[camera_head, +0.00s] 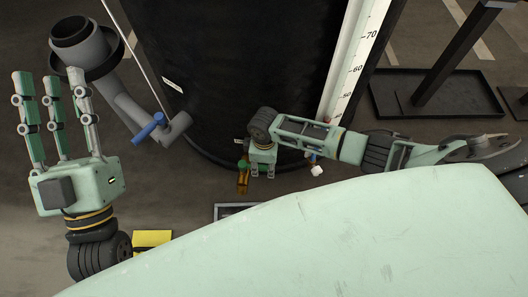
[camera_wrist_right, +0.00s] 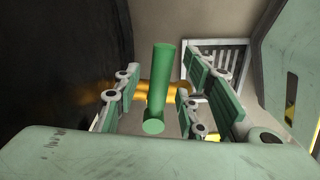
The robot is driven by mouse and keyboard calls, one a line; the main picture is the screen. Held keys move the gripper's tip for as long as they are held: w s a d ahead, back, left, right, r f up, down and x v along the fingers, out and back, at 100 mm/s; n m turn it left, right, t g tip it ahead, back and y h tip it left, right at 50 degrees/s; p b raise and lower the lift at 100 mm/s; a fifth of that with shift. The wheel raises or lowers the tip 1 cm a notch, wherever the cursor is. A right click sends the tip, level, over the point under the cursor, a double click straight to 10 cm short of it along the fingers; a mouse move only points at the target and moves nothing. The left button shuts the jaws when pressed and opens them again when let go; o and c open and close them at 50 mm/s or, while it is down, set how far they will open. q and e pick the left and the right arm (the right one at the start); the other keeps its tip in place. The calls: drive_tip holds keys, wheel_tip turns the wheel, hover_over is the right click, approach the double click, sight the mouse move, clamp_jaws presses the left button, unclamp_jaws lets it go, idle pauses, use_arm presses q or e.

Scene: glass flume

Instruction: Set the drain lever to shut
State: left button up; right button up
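The drain lever shows in the right wrist view as a green bar (camera_wrist_right: 160,85), upright in the picture, crossing in front of a horizontal brass pipe (camera_wrist_right: 178,90). In the head view the green lever (camera_head: 243,165) and brass fitting (camera_head: 243,184) are small, at the foot of the dark tank. My right gripper (camera_head: 263,173) is beside the lever, pointing down. In the wrist view its fingers stand apart on both sides of the green bar, with gaps visible. My left gripper (camera_head: 52,85) is raised at the left, fingers spread and empty, away from the lever.
The dark tank (camera_head: 240,70) with a white scale (camera_head: 350,70) fills the middle. A grey pipe (camera_head: 125,100) with a blue handle (camera_head: 148,127) stands near my left gripper. A floor grate (camera_wrist_right: 222,58) lies beyond the lever. A yellow object (camera_head: 152,239) is on the floor.

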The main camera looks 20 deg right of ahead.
wheel_tip(320, 180, up, 12)
drive_tip(key=shift+w+f, duration=0.15)
drive_tip(key=shift+f, duration=0.1)
idle(0.5)
